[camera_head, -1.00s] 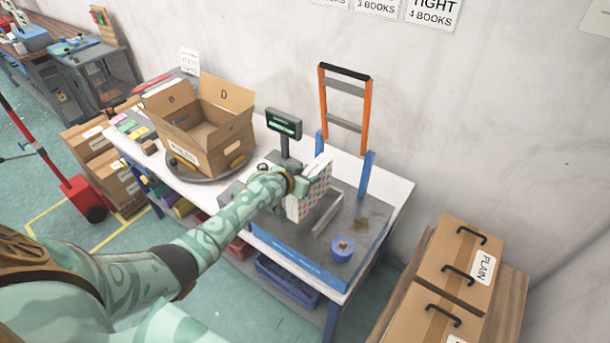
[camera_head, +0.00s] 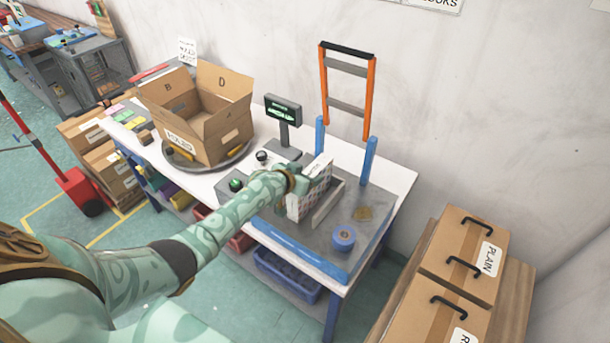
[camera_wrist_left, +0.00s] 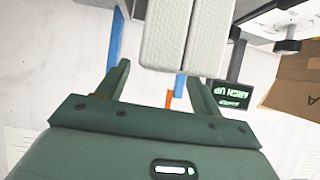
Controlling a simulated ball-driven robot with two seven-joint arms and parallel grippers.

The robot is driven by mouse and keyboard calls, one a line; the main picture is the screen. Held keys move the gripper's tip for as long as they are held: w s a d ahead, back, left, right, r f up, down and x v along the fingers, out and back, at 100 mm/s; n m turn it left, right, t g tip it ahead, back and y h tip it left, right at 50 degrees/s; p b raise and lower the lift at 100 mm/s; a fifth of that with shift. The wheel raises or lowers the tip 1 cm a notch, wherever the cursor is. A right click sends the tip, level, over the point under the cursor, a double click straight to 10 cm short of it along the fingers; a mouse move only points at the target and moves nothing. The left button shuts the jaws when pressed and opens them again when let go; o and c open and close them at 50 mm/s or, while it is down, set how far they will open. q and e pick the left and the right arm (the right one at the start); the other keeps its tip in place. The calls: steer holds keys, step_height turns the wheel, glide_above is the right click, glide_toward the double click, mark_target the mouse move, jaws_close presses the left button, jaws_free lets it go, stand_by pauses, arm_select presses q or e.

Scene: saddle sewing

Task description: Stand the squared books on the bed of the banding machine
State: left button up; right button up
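The squared books (camera_head: 309,207) stand upright as a pale block with a patterned cover, over the grey bed (camera_head: 372,206) of the banding machine, beside a low metal fence (camera_head: 329,203). My left gripper (camera_head: 301,183) is at the books, with a finger across their cover; it is shut on them. Whether the books' underside touches the bed is hard to tell. My right gripper is not in view.
A blue tape roll (camera_head: 343,238) sits on the bed's front right. An orange frame (camera_head: 369,98) on blue posts rises behind. A display (camera_head: 284,108) stands at the back left. An open carton (camera_head: 204,130) is on a turntable to the left. Closed boxes (camera_head: 463,250) stand right.

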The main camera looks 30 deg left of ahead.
arm_select(q)
steer(key=shift+s+f, duration=0.15)
steer(key=shift+f, duration=0.05)
steer(key=p+v, duration=0.3)
steer(key=v, duration=0.2)
steer(key=shift+r, duration=0.25)
steer(key=p+v, duration=0.2)
steer(key=v, duration=0.8)
steer(key=s+a+f+g+y+b, duration=0.1)
steer(key=s+f+g+b, duration=0.15)
steer(key=s+f, duration=0.6)
steer(key=s+a+f+g+b, duration=0.1)
steer(key=s+f+b, duration=0.2)
steer(key=f, duration=1)
steer(key=s+a+f+g+y+b, duration=0.1)
steer(key=s+f+g+b, duration=0.15)
steer(key=s+f, duration=0.6)
steer(key=s+d+f+g+b, duration=0.1)
steer(key=s+d+f+b, duration=0.2)
steer(key=s+f, duration=0.5)
steer(key=s+d+f+m+g+b, duration=0.1)
steer(key=s+d+f+g+b, duration=0.1)
steer(key=s+f+b, duration=0.3)
steer(key=s+d+f+m+g+b, duration=0.1)
steer(key=s+d+f+b, duration=0.4)
steer(key=s+f, duration=0.7)
step_height(320, 180, down, 2)
steer(key=shift+g+h, duration=0.3)
steer(key=shift+g, duration=0.3)
